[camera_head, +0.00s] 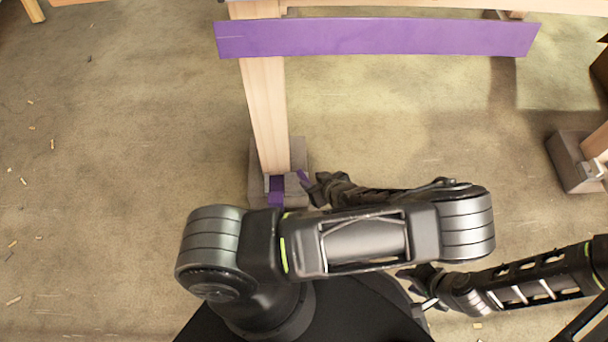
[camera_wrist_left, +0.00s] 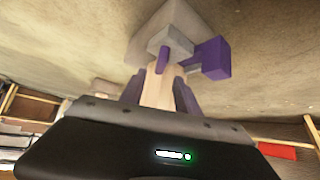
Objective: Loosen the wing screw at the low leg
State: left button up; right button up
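The low leg (camera_head: 265,115) is a pale wooden post in the head view, standing on a grey foot block (camera_head: 293,160). A purple and grey fitting (camera_head: 276,190) sits at its bottom; its purple block (camera_wrist_left: 212,60) and grey piece (camera_wrist_left: 170,42) show in the left wrist view. I cannot clearly make out the wing screw. My left gripper (camera_head: 306,182) is close to the fitting, on its right. In the wrist view its two fingers are apart, with pale wood seen between them; contact cannot be told. My right gripper (camera_head: 425,298) is low right, away from the leg; its fingers are unclear.
A long purple lath (camera_head: 375,37) runs across the top of the head view. Another foot block (camera_head: 575,165) with a wooden leg stands at the right. Small wood chips lie on the floor at left. The floor between the two legs is clear.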

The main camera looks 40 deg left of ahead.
aim_at(304, 177)
pick_arm(q)
jog(key=b+x, duration=0.4)
jog(key=x, duration=0.2)
jog(key=shift+s+f, duration=0.1)
jog(key=shift+f, duration=0.1)
jog(key=shift+w+a+f+b, duration=0.25)
jog(key=shift+a+f+b, duration=0.1)
jog(key=shift+a, duration=0.1)
jog(key=shift+r, duration=0.1)
jog(key=shift+c, duration=0.6)
grip_shut()
